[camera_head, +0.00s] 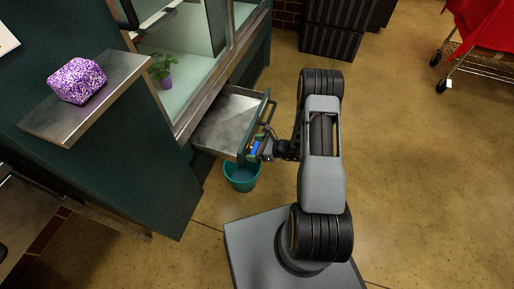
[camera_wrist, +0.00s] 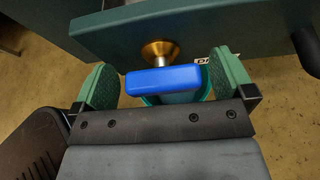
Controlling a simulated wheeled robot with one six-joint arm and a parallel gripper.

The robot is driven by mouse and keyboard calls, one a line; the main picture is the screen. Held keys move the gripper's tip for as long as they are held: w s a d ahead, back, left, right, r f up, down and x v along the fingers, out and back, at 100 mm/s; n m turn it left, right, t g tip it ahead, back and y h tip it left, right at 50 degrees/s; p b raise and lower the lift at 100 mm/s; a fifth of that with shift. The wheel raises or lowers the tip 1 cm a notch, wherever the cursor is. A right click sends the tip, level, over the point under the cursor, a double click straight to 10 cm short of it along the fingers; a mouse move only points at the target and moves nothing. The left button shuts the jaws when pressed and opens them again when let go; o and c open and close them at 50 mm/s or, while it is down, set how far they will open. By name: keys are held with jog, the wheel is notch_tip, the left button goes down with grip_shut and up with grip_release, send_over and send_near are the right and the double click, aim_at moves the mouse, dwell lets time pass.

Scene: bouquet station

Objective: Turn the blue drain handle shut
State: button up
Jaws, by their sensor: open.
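The blue drain handle (camera_wrist: 163,80) is a short bar on a brass stem (camera_wrist: 160,51), mounted on a dark green front panel (camera_wrist: 210,25). In the wrist view it lies nearly level across the picture. My gripper (camera_wrist: 163,84) is open, with one green-padded finger on each side of the handle. A small gap shows at the left end; the right end is very close to the right pad, and I cannot tell whether they touch. In the head view the handle (camera_head: 254,147) is a small blue patch beside my gripper (camera_head: 258,149), partly hidden.
A drawer (camera_head: 226,113) with a metal inside stands pulled out, with a dark bar handle (camera_head: 268,111) on its front. A teal bucket (camera_head: 242,181) stands on the floor below. A purple speckled block (camera_head: 77,80) rests on a shelf (camera_head: 95,103).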

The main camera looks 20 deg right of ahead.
jog(key=shift+c, duration=0.4)
jog(key=c, duration=0.7)
jog(key=shift+d, duration=0.35)
jog(key=shift+c, duration=0.5)
jog(key=shift+a, duration=0.3)
jog(key=m+y, duration=0.1)
jog(key=m+g+p, duration=0.1)
jog(key=m, duration=0.1)
jog(key=shift+w+d+m+g+y, duration=0.1)
jog(key=shift+w+m+g+y, duration=0.05)
jog(key=shift+m+g+y, duration=0.2)
jog(key=shift+f+m+g+y, duration=0.2)
jog(key=shift+m+g+y, duration=0.45)
jog(key=shift+m, duration=0.5)
jog(key=m+y, duration=0.1)
jog(key=m+b, duration=0.1)
jog(key=m, duration=0.1)
jog(key=shift+w+d+f+g+y, duration=0.1)
jog(key=shift+w+f+g+y, duration=0.1)
jog(key=shift+g+y, duration=0.15)
jog(key=shift+f+m+y+b, duration=0.15)
jog(key=shift+m+y+b, duration=0.75)
jog(key=shift+m, duration=1.3)
